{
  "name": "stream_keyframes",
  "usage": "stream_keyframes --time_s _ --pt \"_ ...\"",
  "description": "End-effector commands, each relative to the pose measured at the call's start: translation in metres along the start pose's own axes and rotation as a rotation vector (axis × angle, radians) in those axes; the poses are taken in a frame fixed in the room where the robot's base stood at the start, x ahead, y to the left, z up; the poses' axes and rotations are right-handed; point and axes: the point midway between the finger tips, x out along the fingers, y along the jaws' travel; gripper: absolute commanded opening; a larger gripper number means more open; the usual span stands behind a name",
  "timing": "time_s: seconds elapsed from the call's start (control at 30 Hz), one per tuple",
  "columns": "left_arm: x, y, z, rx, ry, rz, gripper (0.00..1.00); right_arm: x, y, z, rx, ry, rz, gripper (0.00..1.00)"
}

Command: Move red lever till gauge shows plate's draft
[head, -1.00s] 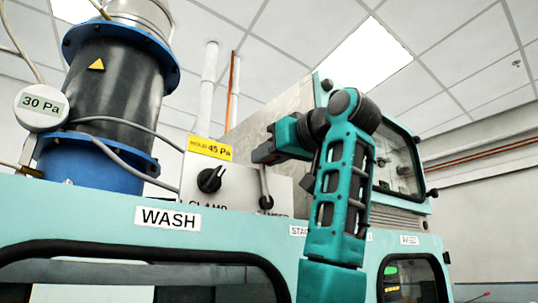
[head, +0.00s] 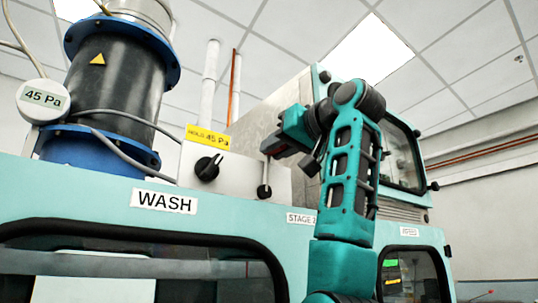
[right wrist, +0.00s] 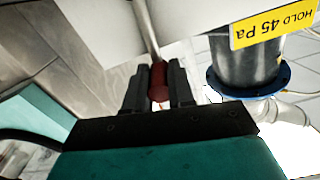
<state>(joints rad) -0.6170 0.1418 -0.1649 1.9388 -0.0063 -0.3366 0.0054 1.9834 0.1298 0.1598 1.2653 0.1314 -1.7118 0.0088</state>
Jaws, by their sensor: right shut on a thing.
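The yellow plate (head: 208,139) on the white panel reads "HOLD 45 Pa"; it also shows upside down in the right wrist view (right wrist: 275,27). The round white gauge (head: 43,100) at the left of the dark duct reads 45 Pa. The red lever (right wrist: 159,82) has a red grip on a thin metal rod. Its rod (head: 265,174) rises from a dark pivot on the panel, near upright, with the grip largely hidden in the head view. My right gripper (head: 274,146) is shut on the red grip, one finger on each side. My left gripper is out of view.
A black knob (head: 208,168) sits on the same panel, left of the lever. The dark duct (head: 115,85) with blue flanges stands at left. Below are a "WASH" label (head: 163,202) and windows in the teal housing. A glazed box (head: 398,155) stands behind my right arm.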

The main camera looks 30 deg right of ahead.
Motion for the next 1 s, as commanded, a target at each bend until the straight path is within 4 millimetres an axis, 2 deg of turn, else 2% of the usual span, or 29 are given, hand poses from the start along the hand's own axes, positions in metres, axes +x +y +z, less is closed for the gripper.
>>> stream_keyframes --time_s 0.33,0.37,0.6,0.87,1.0 --pt "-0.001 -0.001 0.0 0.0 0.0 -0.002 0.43 -0.002 0.0 -0.004 0.006 0.011 0.0 0.0" --pt "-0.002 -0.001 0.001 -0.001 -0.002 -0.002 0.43 -0.002 -0.001 -0.004 0.006 0.011 0.0 0.25" --pt "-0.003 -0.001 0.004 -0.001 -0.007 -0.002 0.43 -0.002 0.0 -0.002 0.005 0.007 0.0 0.48" --pt "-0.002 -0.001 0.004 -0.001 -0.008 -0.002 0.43 -0.003 0.0 -0.001 0.006 0.005 0.0 0.48" --pt "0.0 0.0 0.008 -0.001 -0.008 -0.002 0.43 -0.015 0.0 -0.001 0.005 0.008 0.0 0.48"
